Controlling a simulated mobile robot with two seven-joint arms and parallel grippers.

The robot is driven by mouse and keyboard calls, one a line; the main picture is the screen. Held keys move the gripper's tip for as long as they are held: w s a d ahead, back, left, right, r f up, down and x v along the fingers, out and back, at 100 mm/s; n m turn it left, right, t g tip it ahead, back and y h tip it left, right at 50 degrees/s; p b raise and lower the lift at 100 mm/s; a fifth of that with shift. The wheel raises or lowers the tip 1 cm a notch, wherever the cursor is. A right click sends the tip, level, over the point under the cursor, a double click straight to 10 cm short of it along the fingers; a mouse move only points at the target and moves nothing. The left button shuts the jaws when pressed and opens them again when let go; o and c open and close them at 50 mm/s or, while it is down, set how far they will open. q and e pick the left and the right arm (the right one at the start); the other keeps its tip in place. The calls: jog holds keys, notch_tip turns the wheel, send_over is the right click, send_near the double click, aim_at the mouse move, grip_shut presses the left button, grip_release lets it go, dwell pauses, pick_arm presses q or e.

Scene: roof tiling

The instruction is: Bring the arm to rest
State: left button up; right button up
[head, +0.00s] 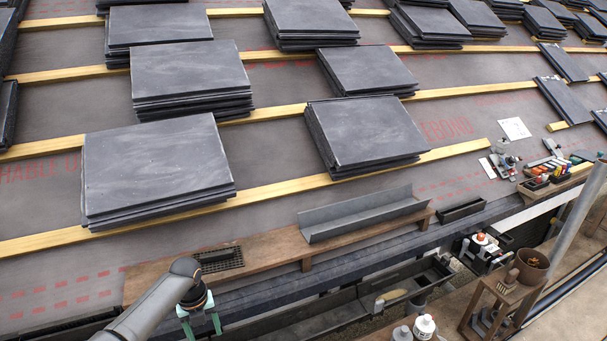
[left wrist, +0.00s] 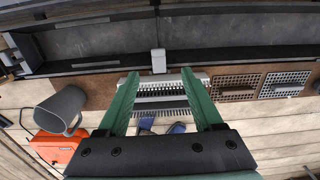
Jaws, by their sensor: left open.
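My left arm comes in from the bottom left in the head view. Its left gripper (head: 201,325) hangs over the front edge near the wooden plank (head: 275,242). In the left wrist view my left gripper (left wrist: 160,75) shows two green fingers spread apart, with nothing held between them. Beyond and below the fingers is a pale slotted piece (left wrist: 170,80) with dark slots; I cannot tell its exact distance from the fingertips. My right gripper is in neither view.
Stacks of dark slates (head: 156,168) lie along yellow battens (head: 270,190) on the roof. A grey metal channel (head: 362,213) and a dark grate (head: 218,259) sit on the plank. A grey mug-like vessel (left wrist: 60,108) and an orange item (left wrist: 57,147) are left of the gripper.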

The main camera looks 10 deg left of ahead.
pick_arm(q)
jog(key=s+d+n+t+h, duration=0.35)
jog(key=d+n+t, duration=0.45)
jog(key=d+n, duration=0.5)
jog(key=s+d+r+n+t+h, duration=0.1)
jog(key=s+r+n+t, duration=0.25)
jog(key=r, duration=0.45)
jog(key=s+d+r+n+t+p, duration=0.1)
jog(key=s+d+r+n+t, duration=0.2)
jog(key=r, duration=0.5)
jog(key=s+r+n+t+h, duration=0.1)
jog(key=s+r+n+t, duration=0.2)
jog(key=s+r+n, duration=0.35)
jog(key=s+a+f+n+g+y+p, duration=0.1)
jog(key=s+g+p, duration=0.6)
jog(key=p, duration=1.4)
notch_tip(320, 180, down, 2)
jog(key=shift+a+f+g+y+p, duration=0.1)
jog(key=shift+a+g+y+p, duration=0.2)
jog(key=shift+a+g+y, duration=0.6)
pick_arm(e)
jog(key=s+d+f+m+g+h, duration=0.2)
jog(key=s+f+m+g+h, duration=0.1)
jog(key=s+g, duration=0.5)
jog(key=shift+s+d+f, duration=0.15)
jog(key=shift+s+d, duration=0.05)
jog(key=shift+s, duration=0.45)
pick_arm(q)
jog(key=shift+s+d+t, duration=0.1)
jog(key=shift+d+t, duration=0.25)
